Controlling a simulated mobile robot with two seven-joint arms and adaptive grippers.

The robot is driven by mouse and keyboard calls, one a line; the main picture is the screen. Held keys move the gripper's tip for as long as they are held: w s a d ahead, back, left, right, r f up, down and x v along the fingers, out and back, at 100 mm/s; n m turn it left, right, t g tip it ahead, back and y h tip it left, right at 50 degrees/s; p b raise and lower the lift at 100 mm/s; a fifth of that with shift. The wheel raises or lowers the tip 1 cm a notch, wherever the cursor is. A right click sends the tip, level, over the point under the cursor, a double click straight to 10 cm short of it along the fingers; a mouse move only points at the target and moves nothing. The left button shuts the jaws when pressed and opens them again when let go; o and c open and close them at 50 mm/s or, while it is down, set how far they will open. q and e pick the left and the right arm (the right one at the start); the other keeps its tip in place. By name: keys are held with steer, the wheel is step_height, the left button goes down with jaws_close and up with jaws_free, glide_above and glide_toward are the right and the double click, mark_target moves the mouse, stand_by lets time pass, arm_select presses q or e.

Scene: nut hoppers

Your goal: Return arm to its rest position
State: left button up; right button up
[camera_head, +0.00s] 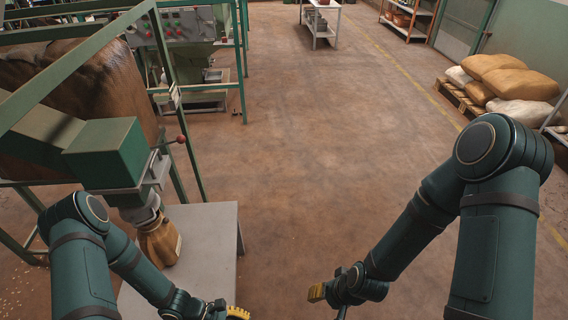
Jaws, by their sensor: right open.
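My right arm comes in from the right edge, bent at the elbow, and its forearm slopes down to the lower middle. Its gripper (328,299) is open, with a yellow pad on one finger and nothing seen between the fingers. It hangs over the floor to the right of the grey table (205,222). My left arm comes in at the lower left, in front of the table. Its gripper (228,312) is at the bottom edge, mostly cut off, with a yellow pad showing. Whether it is open or shut is not visible.
A green-framed hopper (106,152) stands at the left, with a brown bag (160,243) under its spout on the table. A machine with a control panel (178,26) is behind. Sacks (510,84) lie on a pallet at the right. The middle floor is clear.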

arm_select(q)
steer(key=w+d+r+m+t+y, duration=0.2)
steer(key=r+m+y, duration=0.5)
steer(key=m, duration=0.8)
step_height(320, 180, up, 3)
steer(key=w+t, duration=0.1)
steer(key=w, duration=0.1)
steer(key=shift+w+t+y, duration=0.3)
steer(key=shift+w, duration=0.1)
steer(key=shift+w+d, duration=0.1)
steer(key=shift+d, duration=0.05)
